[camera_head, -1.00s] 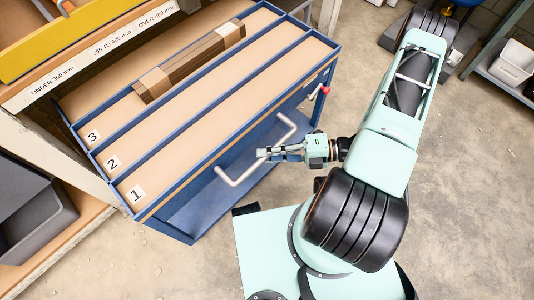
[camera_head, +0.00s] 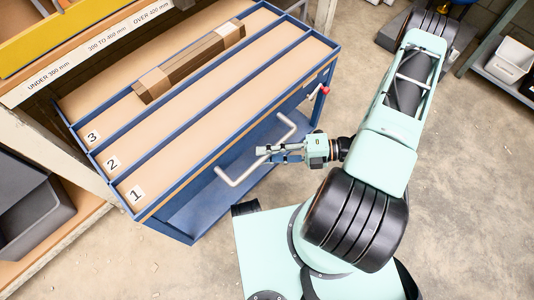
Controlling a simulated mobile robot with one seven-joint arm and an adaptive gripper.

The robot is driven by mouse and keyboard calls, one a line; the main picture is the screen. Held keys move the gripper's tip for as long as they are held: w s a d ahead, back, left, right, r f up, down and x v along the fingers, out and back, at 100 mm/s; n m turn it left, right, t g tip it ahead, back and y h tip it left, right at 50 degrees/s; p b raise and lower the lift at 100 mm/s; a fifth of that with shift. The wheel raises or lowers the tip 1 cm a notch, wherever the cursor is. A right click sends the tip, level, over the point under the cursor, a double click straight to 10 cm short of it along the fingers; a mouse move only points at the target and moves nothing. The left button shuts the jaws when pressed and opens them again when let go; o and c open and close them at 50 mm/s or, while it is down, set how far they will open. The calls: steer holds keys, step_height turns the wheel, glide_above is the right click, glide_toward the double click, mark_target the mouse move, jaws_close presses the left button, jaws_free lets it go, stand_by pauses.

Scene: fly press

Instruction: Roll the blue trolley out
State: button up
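The blue trolley (camera_head: 228,178) stands slanted beside the shelving at the left. Its tan top has three lanes marked 1, 2 and 3, and its back left part lies close to or under the shelf; how far is hidden. A pale bar handle (camera_head: 236,180) runs along its near right side. My gripper (camera_head: 261,154) reaches the middle of this handle from the right. Its fingers look spread apart, one on each side of the bar. Whether they touch it is too small to tell.
A brown bundle (camera_head: 190,62) lies in lane 3. The shelving (camera_head: 92,55) with length labels stands at the left, above a dark bin (camera_head: 35,215). A rack with a white bin (camera_head: 509,60) stands at the far right. The floor (camera_head: 470,190) right of my arm is clear.

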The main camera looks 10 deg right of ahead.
steer(key=v, duration=1.2)
stand_by(0.5)
